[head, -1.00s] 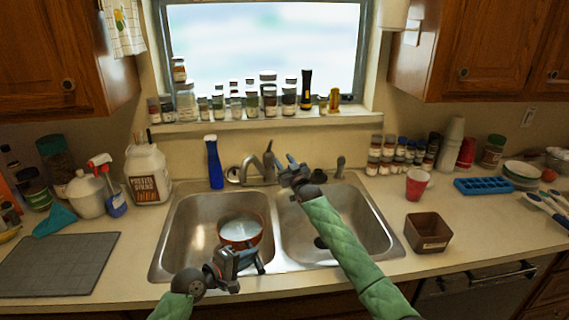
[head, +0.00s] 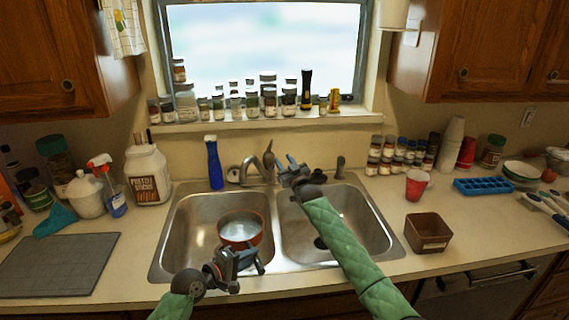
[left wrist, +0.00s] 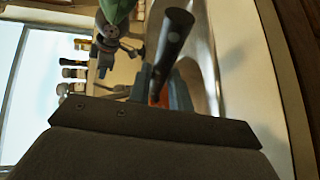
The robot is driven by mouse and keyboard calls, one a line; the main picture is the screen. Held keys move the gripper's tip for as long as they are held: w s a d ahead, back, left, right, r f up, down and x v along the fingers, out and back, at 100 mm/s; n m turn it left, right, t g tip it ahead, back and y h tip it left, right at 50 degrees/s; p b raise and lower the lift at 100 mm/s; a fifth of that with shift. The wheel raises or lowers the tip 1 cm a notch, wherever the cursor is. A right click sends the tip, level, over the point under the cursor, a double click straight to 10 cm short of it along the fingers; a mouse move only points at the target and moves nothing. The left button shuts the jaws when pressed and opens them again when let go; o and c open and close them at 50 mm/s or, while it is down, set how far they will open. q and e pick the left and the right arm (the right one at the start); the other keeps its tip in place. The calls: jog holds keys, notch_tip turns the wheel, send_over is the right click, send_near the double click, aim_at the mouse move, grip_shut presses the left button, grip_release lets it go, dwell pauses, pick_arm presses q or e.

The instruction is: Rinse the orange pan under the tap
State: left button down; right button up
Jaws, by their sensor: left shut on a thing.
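The orange pan (head: 241,230) sits low in the left sink basin, upright, with a pale inside; I cannot tell if that is water. My left gripper (head: 250,258) is at the basin's front edge, shut on the pan's dark handle, which shows in the left wrist view (left wrist: 174,38). The pan's body is mostly hidden there. The grey metal tap (head: 252,166) stands behind the sink, its spout over the back of the left basin. No stream of water is discernible. My right gripper (head: 293,163) is open and empty, just right of the tap's lever (head: 268,153).
The right basin (head: 345,215) is empty, with my right arm across it. A blue bottle (head: 214,163) stands behind the left basin. A brown square container (head: 427,232) and red cup (head: 416,184) stand to the right. A grey mat (head: 58,265) lies to the left.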

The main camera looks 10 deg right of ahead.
pick_arm(q)
jog(key=s+r+p, duration=0.2)
jog(key=r+p, duration=0.1)
jog(key=s+r+p, duration=0.1)
jog(key=r+p, duration=0.1)
jog(key=shift+d, duration=0.1)
dwell(0.3)
jog(key=shift+w, duration=0.1)
